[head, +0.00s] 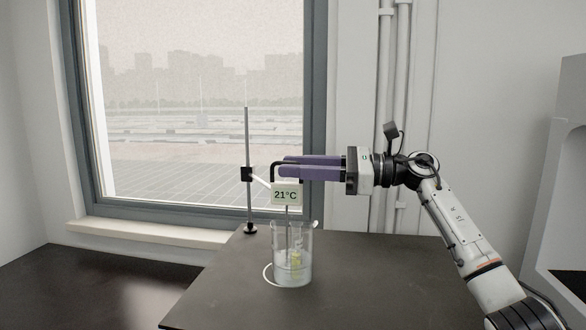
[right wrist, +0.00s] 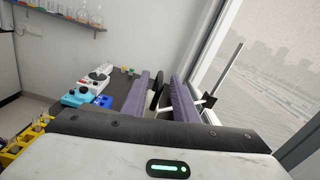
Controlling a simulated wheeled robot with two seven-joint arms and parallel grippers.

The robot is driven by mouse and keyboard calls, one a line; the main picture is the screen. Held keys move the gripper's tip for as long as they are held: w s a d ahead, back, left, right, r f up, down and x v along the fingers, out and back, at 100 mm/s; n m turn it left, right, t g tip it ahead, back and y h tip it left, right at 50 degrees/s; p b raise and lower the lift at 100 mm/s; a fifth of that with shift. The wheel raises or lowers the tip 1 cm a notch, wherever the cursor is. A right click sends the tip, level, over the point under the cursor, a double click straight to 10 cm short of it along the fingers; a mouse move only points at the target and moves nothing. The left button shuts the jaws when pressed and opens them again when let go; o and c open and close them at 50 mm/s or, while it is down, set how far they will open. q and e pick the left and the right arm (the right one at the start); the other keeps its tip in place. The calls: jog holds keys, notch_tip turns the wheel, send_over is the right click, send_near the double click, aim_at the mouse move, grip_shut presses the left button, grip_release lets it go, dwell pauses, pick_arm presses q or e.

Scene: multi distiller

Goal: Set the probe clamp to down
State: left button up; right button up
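The probe display box (head: 287,195) reads 21°C and has a black bent handle (head: 275,168) on top. Its thin rod reaches down into a glass beaker (head: 305,262) with clear liquid and something yellowish in it. The black probe clamp (head: 247,174) sits partway up the upright metal stand (head: 248,130), and a light arm links it to the box. My right gripper (head: 284,165) reaches in from the right at handle height. In the right wrist view its purple fingers (right wrist: 163,82) are apart, with a black part (right wrist: 156,95) between them. Contact is unclear. My left gripper is out of view.
The dark table (head: 350,290) is clear right of the beaker. A window (head: 200,110) and sill are behind the stand. The right wrist view shows a blue device (right wrist: 80,95), a blue block (right wrist: 103,101), a yellow rack (right wrist: 12,150) and a shelf of glassware (right wrist: 80,15).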

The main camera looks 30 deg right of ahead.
jog(key=b+v, duration=0.2)
jog(key=v, duration=0.7)
jog(key=shift+s+d, duration=0.15)
jog(key=shift+d, duration=0.05)
